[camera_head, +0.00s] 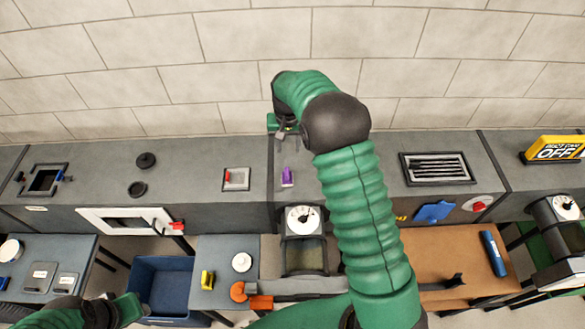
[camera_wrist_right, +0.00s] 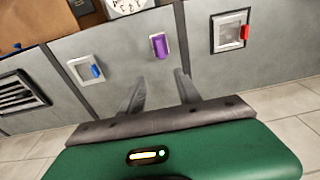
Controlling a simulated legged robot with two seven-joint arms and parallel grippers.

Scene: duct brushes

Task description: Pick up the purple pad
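The purple pad (camera_head: 288,177) is a small upright block on the grey counter, near a seam, in the head view. It also shows in the right wrist view (camera_wrist_right: 158,46), beyond the fingertips. My right gripper (camera_head: 284,131) is above the pad in the picture, towards the wall, and partly hidden by my own wrist. In the right wrist view the two fingers (camera_wrist_right: 160,88) stand apart with nothing between them, and the pad is clear of them. My left gripper (camera_head: 132,308) is low at the left, by a blue bin, and its fingers are unclear.
A framed panel with a red part (camera_head: 236,179) stands left of the pad. A gauge (camera_head: 304,219) is at the counter's front below it. A vent grille (camera_head: 437,168) lies to the right. The blue bin (camera_head: 165,273) and an orange-ended tool (camera_head: 259,302) are in front. The tiled wall bounds the back.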

